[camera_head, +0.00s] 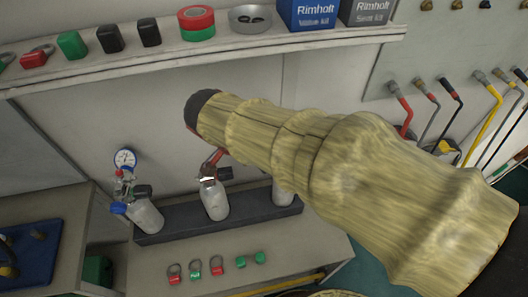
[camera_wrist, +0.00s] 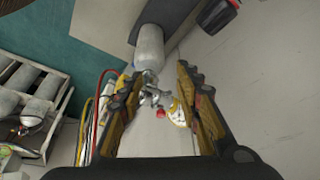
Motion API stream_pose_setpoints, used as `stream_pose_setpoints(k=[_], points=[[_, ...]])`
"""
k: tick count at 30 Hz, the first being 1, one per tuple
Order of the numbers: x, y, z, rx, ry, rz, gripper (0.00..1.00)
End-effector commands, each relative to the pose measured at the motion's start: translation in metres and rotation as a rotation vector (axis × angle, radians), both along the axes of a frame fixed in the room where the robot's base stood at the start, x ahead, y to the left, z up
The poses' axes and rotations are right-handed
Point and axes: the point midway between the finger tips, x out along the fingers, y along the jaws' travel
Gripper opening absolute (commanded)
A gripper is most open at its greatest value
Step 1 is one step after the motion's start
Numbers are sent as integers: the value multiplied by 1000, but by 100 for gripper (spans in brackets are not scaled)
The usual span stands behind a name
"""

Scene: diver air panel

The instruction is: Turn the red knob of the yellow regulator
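In the wrist view, a regulator with a small red knob (camera_wrist: 161,113) and a yellow-rimmed gauge (camera_wrist: 177,112) sits on the neck of a grey cylinder (camera_wrist: 149,47). My gripper (camera_wrist: 157,72) is open, with one finger on each side of the regulator and its red knob. The red knob lies between the fingers with space on both sides; I cannot tell how near it is in depth. In the head view, my covered arm hides the gripper and this regulator. A grey cylinder (camera_head: 284,193) shows partly behind the arm.
A blue-knobbed regulator (camera_head: 120,207) with a blue gauge (camera_head: 124,158) and a middle cylinder (camera_head: 214,200) stand at the dark rack (camera_head: 172,228). A shelf (camera_head: 225,50) with several items runs above. Padlocks (camera_head: 195,268) lie on the bench in front. Hoses (camera_head: 490,110) hang at the right.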

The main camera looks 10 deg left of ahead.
Motion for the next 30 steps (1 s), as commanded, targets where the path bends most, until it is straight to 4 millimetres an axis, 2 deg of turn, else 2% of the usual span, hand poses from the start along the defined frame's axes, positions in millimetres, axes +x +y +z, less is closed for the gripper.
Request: stream_pose_setpoints(k=[5, 15, 30], points=[[8, -11, 4, 2, 68, 130, 34], [32, -36, 16, 44, 167, 530, 34], [76, -73, 48, 56, 73, 1042, 34]])
